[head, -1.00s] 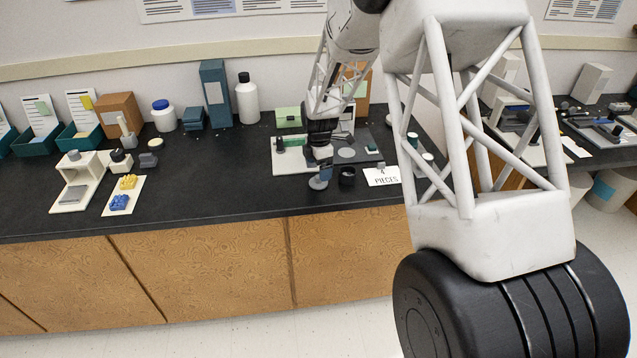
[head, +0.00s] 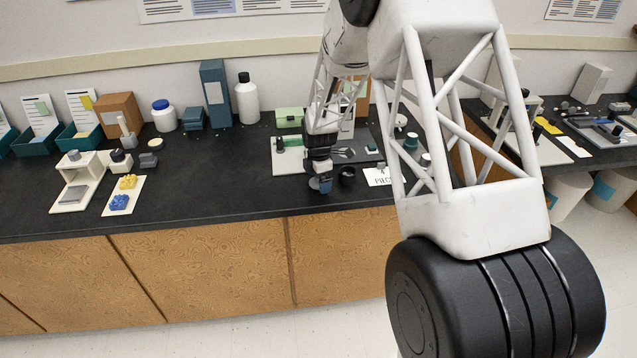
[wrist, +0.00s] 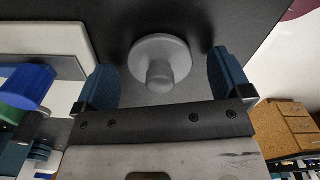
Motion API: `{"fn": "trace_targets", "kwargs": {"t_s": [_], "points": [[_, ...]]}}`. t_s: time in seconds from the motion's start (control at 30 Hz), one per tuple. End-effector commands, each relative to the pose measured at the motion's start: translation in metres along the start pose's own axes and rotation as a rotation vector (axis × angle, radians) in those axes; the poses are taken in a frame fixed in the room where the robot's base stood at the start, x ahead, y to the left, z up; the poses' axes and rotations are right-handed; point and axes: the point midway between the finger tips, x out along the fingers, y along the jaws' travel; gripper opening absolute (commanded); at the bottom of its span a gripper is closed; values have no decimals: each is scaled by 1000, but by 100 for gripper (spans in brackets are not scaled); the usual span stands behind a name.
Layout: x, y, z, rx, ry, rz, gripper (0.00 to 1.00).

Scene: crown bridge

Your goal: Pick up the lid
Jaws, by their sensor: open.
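The lid (wrist: 160,60) is a grey round disc with a knob in its middle, lying on the dark bench top in the wrist view. My gripper (wrist: 164,66) is open, with one blue finger to the left of the lid and one to the right. Both fingers look apart from the lid, and the knob points toward the wrist camera. In the head view my gripper (head: 319,182) is low at the bench's front part, and I cannot clearly separate the lid from the fingers there.
A black cup (head: 347,173) stands just right of my gripper, near a white card (head: 378,177). A white stand (head: 77,180) and yellow and blue blocks are at left; the bench between is clear.

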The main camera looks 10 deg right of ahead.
Motion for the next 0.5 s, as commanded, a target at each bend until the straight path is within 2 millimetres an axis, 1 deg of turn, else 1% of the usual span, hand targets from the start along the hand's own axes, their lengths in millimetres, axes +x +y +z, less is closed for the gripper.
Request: {"fn": "trace_targets", "kwargs": {"t_s": [0.33, 0.37, 0.5], "points": [[0, 0, 0, 0, 0, 0, 97], [0, 0, 0, 0, 0, 0, 95], [0, 0, 0, 0, 0, -1, 74]]}}
